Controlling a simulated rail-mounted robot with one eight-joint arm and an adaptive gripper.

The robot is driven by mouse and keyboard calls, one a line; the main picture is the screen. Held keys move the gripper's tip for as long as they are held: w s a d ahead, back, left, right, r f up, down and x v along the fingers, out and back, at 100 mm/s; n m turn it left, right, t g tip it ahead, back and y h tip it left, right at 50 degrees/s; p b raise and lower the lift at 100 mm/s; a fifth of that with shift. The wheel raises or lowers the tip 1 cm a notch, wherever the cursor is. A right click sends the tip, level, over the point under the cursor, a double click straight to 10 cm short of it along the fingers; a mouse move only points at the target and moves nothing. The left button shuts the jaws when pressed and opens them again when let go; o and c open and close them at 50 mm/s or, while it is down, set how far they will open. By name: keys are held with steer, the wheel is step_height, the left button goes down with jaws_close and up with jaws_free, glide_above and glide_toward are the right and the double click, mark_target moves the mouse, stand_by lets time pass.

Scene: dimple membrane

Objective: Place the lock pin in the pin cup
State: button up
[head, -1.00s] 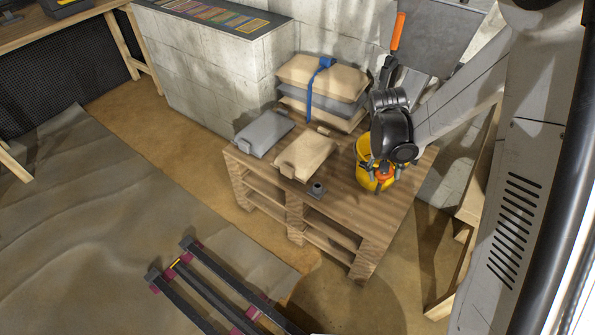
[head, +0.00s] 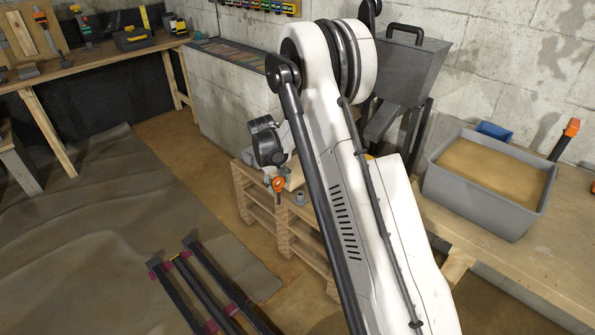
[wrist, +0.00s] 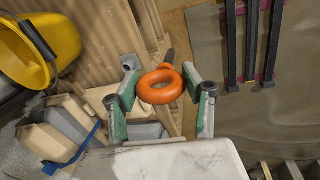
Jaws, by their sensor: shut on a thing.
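The pin cup is a small grey cup (head: 300,198) on the pallet top, to the right of the pin. It also shows in the wrist view (wrist: 130,62), left of the pin and apart from it.
The wooden pallet stand (head: 288,232) also bears bags, mostly hidden by my arm in the head view. A yellow bucket (wrist: 62,42) stands on it in the wrist view. A dark rail frame (head: 195,285) lies on the floor mat. A grey sand tub (head: 470,205) stands on the right bench.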

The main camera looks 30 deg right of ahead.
steer(key=w+d+f+n+b, duration=0.15)
steer(key=w+d+f, duration=0.35)
steer(key=w+d, duration=0.7)
step_height(320, 180, down, 7)
steer(key=s+d+b, duration=0.1)
steer(key=d, duration=0.1)
steer(key=shift+s+d, duration=0.15)
steer(key=shift+s, duration=0.15)
steer(key=shift+f+b, duration=0.55)
steer(key=shift+b, duration=0.05)
steer(key=o, duration=1.3)
steer(key=shift+r, duration=0.2)
